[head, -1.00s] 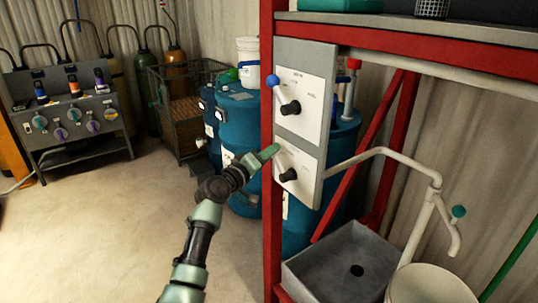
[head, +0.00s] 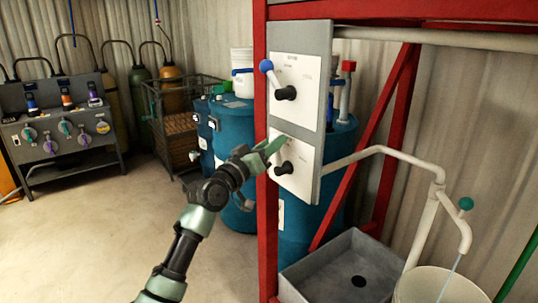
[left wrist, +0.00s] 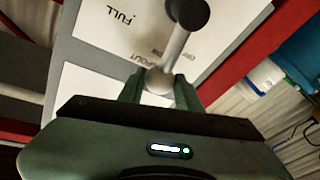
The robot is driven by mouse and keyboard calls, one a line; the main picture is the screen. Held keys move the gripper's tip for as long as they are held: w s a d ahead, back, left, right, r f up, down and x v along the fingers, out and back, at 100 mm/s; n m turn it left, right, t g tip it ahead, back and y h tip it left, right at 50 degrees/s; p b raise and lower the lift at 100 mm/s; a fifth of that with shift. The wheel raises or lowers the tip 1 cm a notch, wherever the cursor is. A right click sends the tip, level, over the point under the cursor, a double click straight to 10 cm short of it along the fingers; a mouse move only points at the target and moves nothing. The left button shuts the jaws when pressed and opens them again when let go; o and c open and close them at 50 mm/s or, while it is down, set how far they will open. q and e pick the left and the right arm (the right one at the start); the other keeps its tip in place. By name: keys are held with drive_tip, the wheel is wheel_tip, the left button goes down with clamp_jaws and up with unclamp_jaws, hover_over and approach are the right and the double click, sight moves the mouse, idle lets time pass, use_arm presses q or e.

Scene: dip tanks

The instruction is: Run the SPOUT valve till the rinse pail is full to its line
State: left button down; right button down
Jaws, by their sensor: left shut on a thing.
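My left gripper (head: 270,150) is at the lower valve on the grey panel (head: 325,70). In the left wrist view, my left gripper (left wrist: 160,88) is shut on the round pale knob (left wrist: 158,80) of a lever running to a black hub (left wrist: 188,12). The lettering beside it reads SPOUT, with FULL farther off. The lower hub (head: 283,168) shows in the head view. A white pail (head: 408,287) stands under the curved spout (head: 464,238), cut by the lower picture edge. A thin stream (head: 450,276) falls into it. Its fill line and water level cannot be made out. My right gripper is not in view.
The upper valve (head: 285,93) has a blue-knobbed lever (head: 266,66). A red frame post (head: 261,200) stands just left of the panel. A grey basin (head: 325,270) sits left of the pail. Blue drums (head: 237,130) stand behind. Open floor lies left.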

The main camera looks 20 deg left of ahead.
use_arm(q)
drive_tip(key=shift+s+d+m+b, duration=0.1)
drive_tip(key=shift+d+m+b, duration=0.1)
drive_tip(key=shift+m+b, duration=0.2)
drive_tip(key=c, duration=1)
unclamp_jaws()
drive_tip(key=shift+s, duration=0.15)
drive_tip(key=b+v, duration=0.1)
drive_tip(key=v, duration=0.6)
drive_tip(key=shift+s+a+f, duration=0.15)
drive_tip(key=shift+s+a, duration=0.05)
drive_tip(key=shift+s, duration=0.05)
